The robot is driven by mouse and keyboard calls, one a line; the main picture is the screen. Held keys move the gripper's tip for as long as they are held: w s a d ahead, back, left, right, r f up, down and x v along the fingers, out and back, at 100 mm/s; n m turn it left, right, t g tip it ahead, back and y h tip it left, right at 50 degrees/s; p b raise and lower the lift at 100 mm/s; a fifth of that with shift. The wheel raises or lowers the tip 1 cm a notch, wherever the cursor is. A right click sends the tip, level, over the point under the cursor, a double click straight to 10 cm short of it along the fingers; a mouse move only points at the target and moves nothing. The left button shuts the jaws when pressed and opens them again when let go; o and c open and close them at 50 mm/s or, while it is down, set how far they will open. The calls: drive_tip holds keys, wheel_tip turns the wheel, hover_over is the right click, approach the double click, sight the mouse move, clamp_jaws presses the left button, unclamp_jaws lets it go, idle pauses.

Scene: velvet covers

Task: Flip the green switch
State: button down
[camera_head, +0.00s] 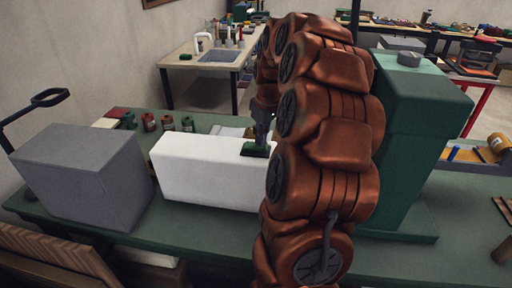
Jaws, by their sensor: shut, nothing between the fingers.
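The green switch (254,150) is a small dark green piece at the top right edge of a white box (205,172). The box stands on the green workbench. My gripper (261,138) is shut and empty, pointing down right at the switch. The fingertips seem to meet the switch's upper part, but I cannot tell whether they touch it. My copper-coloured arm hides the right end of the box. The switch's exact tilt is too small to tell.
A grey box (85,180) stands left of the white box on the green workbench (190,228). A tall green machine (405,145) stands to the right, close behind my arm. Several small jars (150,122) sit behind the boxes. The bench front is bare.

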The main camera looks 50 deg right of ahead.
drive_tip(key=shift+f, duration=0.4)
drive_tip(key=shift+r, duration=0.1)
drive_tip(key=shift+r+p, duration=0.3)
drive_tip(key=shift+r, duration=3.15)
